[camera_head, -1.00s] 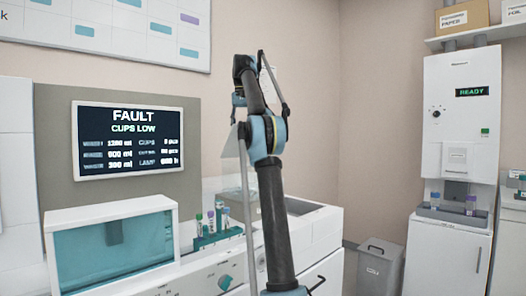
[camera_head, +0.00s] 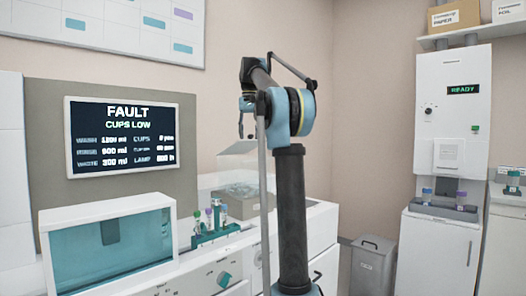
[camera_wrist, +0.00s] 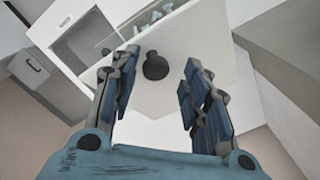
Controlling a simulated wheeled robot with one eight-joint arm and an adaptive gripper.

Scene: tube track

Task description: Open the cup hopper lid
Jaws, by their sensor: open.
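The cup hopper (camera_head: 243,197) is a clear box with pale contents on the white machine in the head view, partly hidden by my arm. A pale, see-through panel, which looks like its lid (camera_head: 238,148), stands raised and tilted above the box. My gripper (camera_head: 243,127) points down close to that panel. In the wrist view, a dark round knob (camera_wrist: 155,66) on the pale panel shows between my spread, empty fingers. I cannot tell whether a finger touches the panel.
A display (camera_head: 123,137) reads FAULT, CUPS LOW. A rack of tubes (camera_head: 215,230) stands left of the hopper, and a teal-windowed box (camera_head: 110,245) is further left. A grey bin (camera_head: 373,265) and a white dispenser (camera_head: 452,130) stand at the right.

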